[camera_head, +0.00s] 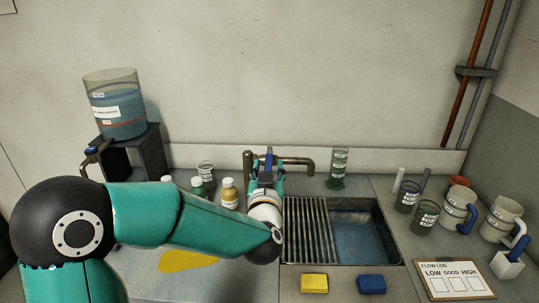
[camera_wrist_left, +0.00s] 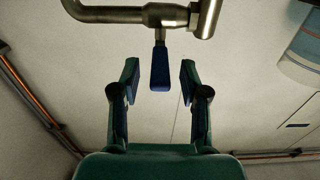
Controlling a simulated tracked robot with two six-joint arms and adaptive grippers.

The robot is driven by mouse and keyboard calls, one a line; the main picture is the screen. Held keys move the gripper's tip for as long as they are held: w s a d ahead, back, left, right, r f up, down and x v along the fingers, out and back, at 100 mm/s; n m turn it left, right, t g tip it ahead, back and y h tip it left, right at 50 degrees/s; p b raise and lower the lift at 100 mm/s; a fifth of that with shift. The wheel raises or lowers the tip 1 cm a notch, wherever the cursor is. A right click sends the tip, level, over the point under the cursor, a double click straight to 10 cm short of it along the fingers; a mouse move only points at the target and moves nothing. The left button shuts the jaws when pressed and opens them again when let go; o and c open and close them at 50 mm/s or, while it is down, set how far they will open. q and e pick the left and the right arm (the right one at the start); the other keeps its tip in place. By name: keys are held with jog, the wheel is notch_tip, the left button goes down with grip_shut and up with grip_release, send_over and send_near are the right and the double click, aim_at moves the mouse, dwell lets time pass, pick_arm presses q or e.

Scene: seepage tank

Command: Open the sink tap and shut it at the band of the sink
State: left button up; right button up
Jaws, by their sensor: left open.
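The sink tap (camera_head: 299,162) is a brass-coloured pipe on the back wall with its spout bent down over the sink. Its blue lever (camera_wrist_left: 160,69) hangs from the pipe in the left wrist view. My left gripper (camera_head: 267,173) is at the tap, its arm coming in from the left. In the wrist view its two fingers are open on either side of the lever, with a gap on both sides. The sink (camera_head: 392,240) has a slatted rack over its left part and a bluish basin on the right. My right gripper is not in view.
A tank of blue liquid (camera_head: 117,110) stands on a dark stand at the left. Small bottles (camera_head: 229,194) stand left of the gripper. Cups and jugs (camera_head: 455,211) crowd the right counter. Yellow (camera_head: 314,284) and blue (camera_head: 371,284) blocks and a flow-log board (camera_head: 455,282) lie in front.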

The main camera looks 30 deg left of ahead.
aim_at(269, 154)
pick_arm(q)
jog(key=shift+p+x, duration=0.45)
jog(key=shift+x, duration=1.95)
grip_shut()
